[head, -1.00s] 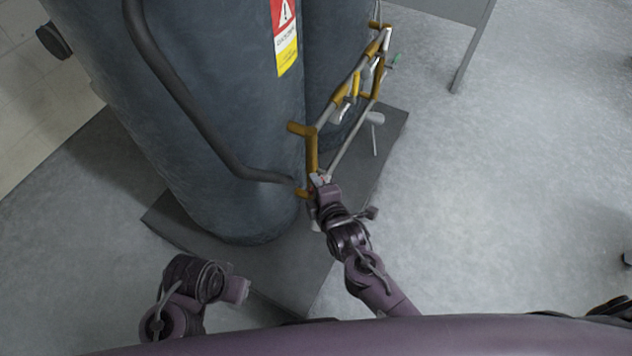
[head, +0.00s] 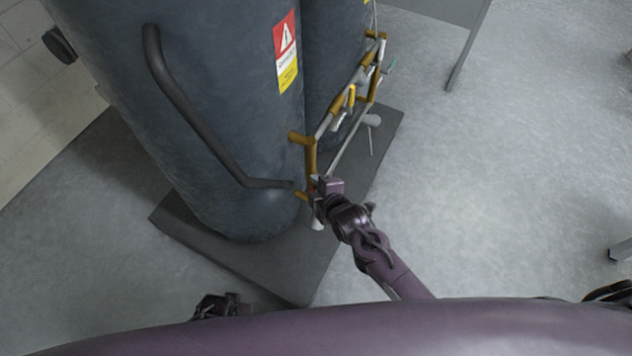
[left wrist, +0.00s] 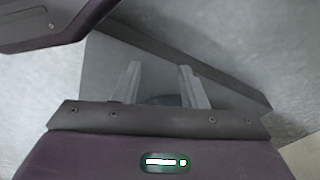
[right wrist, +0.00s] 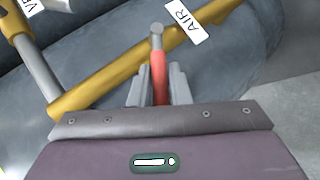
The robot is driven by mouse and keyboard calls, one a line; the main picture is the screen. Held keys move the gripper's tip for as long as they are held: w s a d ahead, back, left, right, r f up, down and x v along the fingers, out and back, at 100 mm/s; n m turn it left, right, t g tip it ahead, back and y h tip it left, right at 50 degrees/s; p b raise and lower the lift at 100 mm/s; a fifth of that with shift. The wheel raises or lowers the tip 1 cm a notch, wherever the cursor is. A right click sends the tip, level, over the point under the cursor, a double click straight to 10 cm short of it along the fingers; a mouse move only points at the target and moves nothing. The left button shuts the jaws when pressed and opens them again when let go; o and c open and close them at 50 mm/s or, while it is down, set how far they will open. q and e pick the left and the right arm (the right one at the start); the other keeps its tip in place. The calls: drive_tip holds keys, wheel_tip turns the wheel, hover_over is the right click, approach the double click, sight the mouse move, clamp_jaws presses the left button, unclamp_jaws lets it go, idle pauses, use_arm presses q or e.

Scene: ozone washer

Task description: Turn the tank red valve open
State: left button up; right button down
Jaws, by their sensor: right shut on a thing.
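The red valve handle (right wrist: 158,72) stands between the fingers of my right gripper (right wrist: 160,88) in the right wrist view, in front of a yellow pipe (right wrist: 110,80). My right gripper is shut on it. In the head view my right gripper (head: 318,186) is at the lower end of the yellow and grey piping, and only a speck of red shows there. The tank (head: 215,120) is large and dark blue-grey, just left of the gripper. My left gripper (left wrist: 160,88) is open and empty above the grey base plate, far from the valve.
A dark bent pipe (head: 200,125) runs down the front of the tank. A white AIR label (right wrist: 187,21) is on the yellow pipe. The grey base plate (head: 290,270) lies under the tanks. The floor on the right (head: 510,170) is mostly clear.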

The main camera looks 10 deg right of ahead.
use_arm(q)
drive_tip(key=shift+s+a+f, duration=0.2)
drive_tip(key=shift+s+f, duration=0.15)
drive_tip(key=shift+f, duration=0.1)
drive_tip(key=shift+s+a+f, duration=0.2)
drive_tip(key=shift+s+f, duration=0.1)
drive_tip(key=shift+f, duration=0.15)
use_arm(e)
drive_tip(key=shift+w+d, duration=0.1)
drive_tip(key=shift+d, duration=0.05)
drive_tip(key=c, duration=1.4)
unclamp_jaws()
drive_tip(key=shift+o, duration=0.2)
